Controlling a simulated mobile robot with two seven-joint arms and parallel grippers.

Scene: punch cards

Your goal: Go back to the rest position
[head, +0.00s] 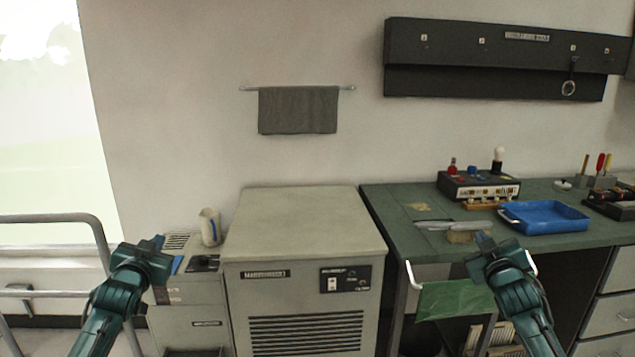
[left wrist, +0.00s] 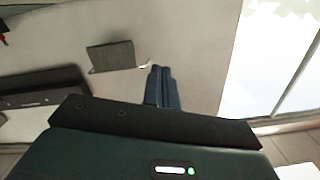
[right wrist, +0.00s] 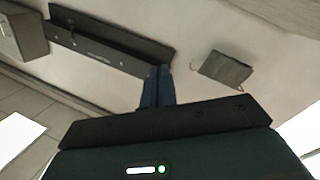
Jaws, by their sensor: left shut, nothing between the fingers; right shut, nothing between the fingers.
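My left gripper (head: 158,241) is shut and empty, raised in front of the low grey machine at the left in the head view. Its closed fingers also show in the left wrist view (left wrist: 162,88), pointing toward the wall. My right gripper (head: 484,239) is shut and empty, raised before the front edge of the green workbench (head: 400,209). Its closed fingers show in the right wrist view (right wrist: 157,87), against the wall and the dark rack. Neither gripper is seen holding anything.
A grey cabinet (head: 300,215) stands between my grippers. A white cup (head: 210,227) stands on the low machine. The bench holds a blue tray (head: 546,217), a control box (head: 478,187) and a tan block (head: 461,237) near my right gripper. A metal rail (head: 50,218) stands far left.

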